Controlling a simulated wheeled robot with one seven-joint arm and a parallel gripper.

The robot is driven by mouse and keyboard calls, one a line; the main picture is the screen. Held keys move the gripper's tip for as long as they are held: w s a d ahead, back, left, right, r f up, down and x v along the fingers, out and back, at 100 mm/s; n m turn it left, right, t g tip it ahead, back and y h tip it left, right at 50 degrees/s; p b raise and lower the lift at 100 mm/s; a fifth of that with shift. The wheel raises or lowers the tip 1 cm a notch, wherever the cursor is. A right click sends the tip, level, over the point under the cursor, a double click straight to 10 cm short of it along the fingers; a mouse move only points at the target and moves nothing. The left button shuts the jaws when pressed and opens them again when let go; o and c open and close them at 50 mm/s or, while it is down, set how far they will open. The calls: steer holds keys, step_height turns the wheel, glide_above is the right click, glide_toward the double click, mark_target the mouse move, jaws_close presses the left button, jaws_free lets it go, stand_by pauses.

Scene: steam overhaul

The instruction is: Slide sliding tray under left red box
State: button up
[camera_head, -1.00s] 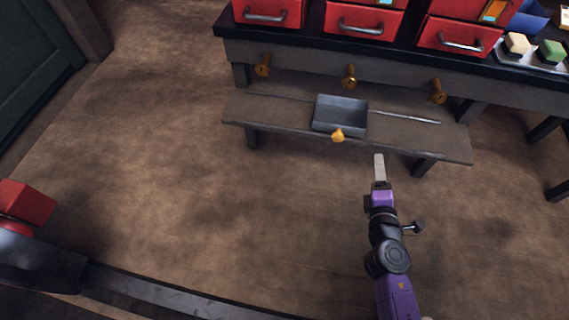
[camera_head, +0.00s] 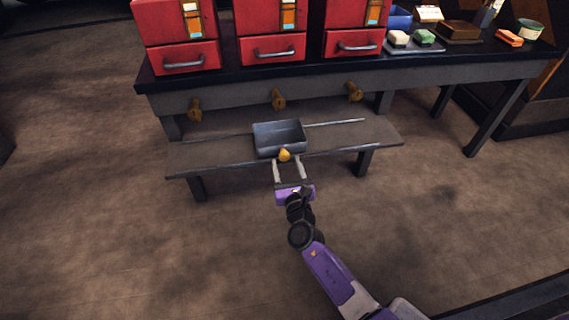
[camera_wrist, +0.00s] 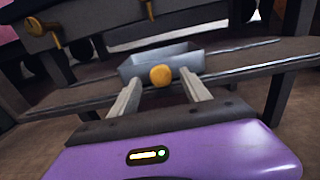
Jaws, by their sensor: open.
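The sliding tray (camera_head: 280,137) is a grey open metal box on a rail along the low bench. A yellow knob (camera_head: 285,155) sits on its front. The tray stands roughly below the middle of three red boxes; the left red box (camera_head: 176,30) is further left on the table above. My gripper (camera_head: 288,168) is open, with its two fingers pointing at the knob. In the wrist view the tray (camera_wrist: 140,70) and its knob (camera_wrist: 160,75) show ahead, the knob between the lines of the fingers (camera_wrist: 162,94). I cannot tell whether the fingertips reach past the knob.
The low bench (camera_head: 200,158) has bare room left and right of the tray. The middle red box (camera_head: 270,30) and right red box (camera_head: 352,30) stand on the table. The floor in front is clear.

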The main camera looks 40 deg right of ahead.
steer(key=shift+x, duration=1)
steer(key=shift+c, duration=0.2)
jaws_close()
stand_by(0.6)
